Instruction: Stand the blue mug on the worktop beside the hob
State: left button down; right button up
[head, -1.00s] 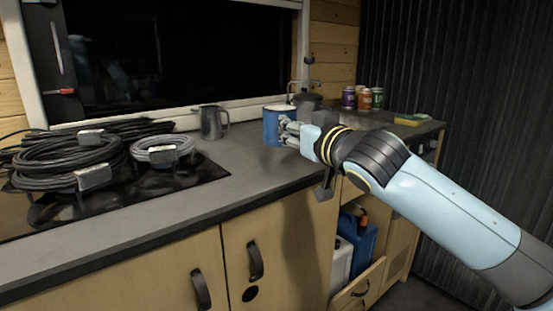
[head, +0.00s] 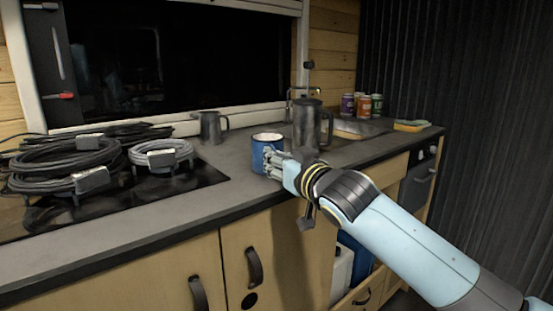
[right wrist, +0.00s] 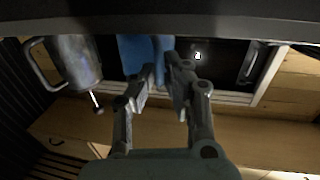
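The blue mug (head: 266,148), with a pale rim, is upright over the worktop (head: 232,153), a little right of the black hob (head: 203,176). My right gripper (head: 273,164) is shut on the mug at its near right side. In the right wrist view the fingers (right wrist: 162,75) close in on the blue mug (right wrist: 135,50), which is partly cut off at the top. I cannot tell whether the mug's base touches the worktop. My left gripper is not in view.
Coiled cables (head: 70,160) lie over the hob. A grey metal mug (head: 211,127) stands behind it. A dark metal jug (head: 307,128) stands close right of the blue mug. Cans (head: 362,106) and a sponge (head: 409,126) are farther right.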

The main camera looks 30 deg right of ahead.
jog(key=o, duration=0.3)
jog(key=shift+r, duration=0.2)
jog(key=s+a, duration=0.1)
jog(key=s, duration=1.1)
jog(key=s+d+f+g+h, duration=0.1)
jog(key=d+f+g, duration=0.15)
jog(key=f, duration=0.95)
jog(key=s+d+f+g, duration=0.1)
jog(key=d+f+g, duration=0.15)
jog(key=f, duration=0.95)
jog(key=s+f+g, duration=0.2)
jog(key=s+f, duration=0.3)
jog(key=f, duration=0.3)
jog(key=s+f+g, duration=0.2)
jog(key=s+f, duration=0.3)
jog(key=f, duration=0.4)
jog(key=s+a+f+g, duration=0.2)
jog(key=s+f, duration=0.4)
jog(key=s, duration=0.4)
jog(key=s+a+f+n+g+y, duration=0.1)
jog(key=s+a+f+g, duration=0.2)
jog(key=s+f, duration=0.3)
jog(key=s+a+f+g, duration=0.2)
jog(key=s+f, duration=0.5)
jog(key=s, duration=0.9)
jog(key=shift+a+g+y+b, duration=0.2)
jog(key=shift+g+y+b, duration=0.15)
jog(key=shift+g, duration=0.25)
